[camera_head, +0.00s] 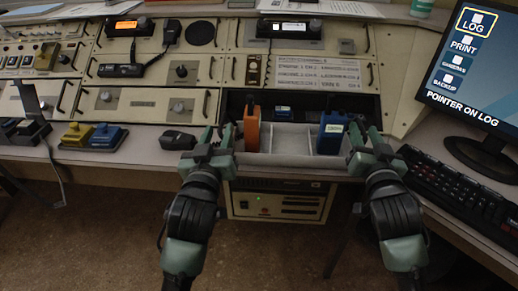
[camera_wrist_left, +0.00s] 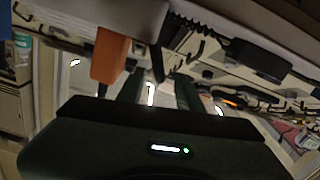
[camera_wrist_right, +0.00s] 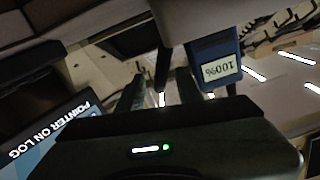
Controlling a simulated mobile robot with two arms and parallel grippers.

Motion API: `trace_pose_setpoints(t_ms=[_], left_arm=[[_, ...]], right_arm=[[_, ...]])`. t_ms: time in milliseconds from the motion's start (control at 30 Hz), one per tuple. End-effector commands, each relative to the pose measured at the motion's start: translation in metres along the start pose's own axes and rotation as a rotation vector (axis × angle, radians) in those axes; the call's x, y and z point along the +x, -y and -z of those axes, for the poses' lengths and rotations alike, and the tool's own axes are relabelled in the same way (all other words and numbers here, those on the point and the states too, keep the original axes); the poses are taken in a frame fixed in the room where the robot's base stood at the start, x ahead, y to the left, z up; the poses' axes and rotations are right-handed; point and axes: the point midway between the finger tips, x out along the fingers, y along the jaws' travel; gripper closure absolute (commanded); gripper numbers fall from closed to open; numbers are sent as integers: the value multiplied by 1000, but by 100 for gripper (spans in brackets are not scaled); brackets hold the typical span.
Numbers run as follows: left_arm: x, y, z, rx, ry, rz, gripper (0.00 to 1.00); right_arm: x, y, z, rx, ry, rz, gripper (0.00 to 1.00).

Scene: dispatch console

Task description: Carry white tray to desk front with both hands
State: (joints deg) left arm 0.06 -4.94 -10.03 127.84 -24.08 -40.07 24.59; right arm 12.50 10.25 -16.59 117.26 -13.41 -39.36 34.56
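The white tray (camera_head: 288,159) has compartments and sits at the console recess, near the desk's front edge. An orange handset (camera_head: 251,128) stands in its left end, and a blue handset (camera_head: 329,130) in its right end. My left gripper (camera_head: 222,136) is at the tray's left end, and my right gripper (camera_head: 361,136) is at its right end. In the left wrist view, the fingers (camera_wrist_left: 160,82) stand apart, with a dark narrow piece near their tips. The right wrist view shows the same for the right fingers (camera_wrist_right: 160,82). Contact with the tray cannot be made out.
A monitor (camera_head: 470,65) and keyboard (camera_head: 447,187) are at the right. A beige unit (camera_head: 278,200) is below the tray.

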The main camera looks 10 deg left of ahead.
Motion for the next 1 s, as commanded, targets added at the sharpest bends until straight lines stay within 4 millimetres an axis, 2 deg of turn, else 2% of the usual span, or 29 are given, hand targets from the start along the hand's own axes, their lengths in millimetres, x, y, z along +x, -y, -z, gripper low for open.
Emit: trace_pose_setpoints(t_ms=[33, 200, 300, 467, 567, 800, 1000], left_arm=[[-12, 0, -1, -2, 2, 0, 64], [-42, 0, -1, 0, 2, 2, 64], [-54, 1, 0, 1, 0, 1, 64], [-61, 1, 0, 2, -1, 3, 64], [-61, 1, 0, 2, -2, 2, 64], [-61, 1, 0, 2, -1, 2, 64], [-61, 1, 0, 2, -1, 2, 64]], right_arm=[[0, 0, 0, 0, 0, 0, 64], [0, 0, 0, 1, 0, 1, 64], [0, 0, 0, 1, 0, 1, 64], [-5, 0, -1, 1, 1, 1, 64], [-18, 0, -1, 1, 2, 1, 64], [-70, 0, -1, 2, 2, 0, 64], [-105, 0, -1, 1, 2, 0, 64]])
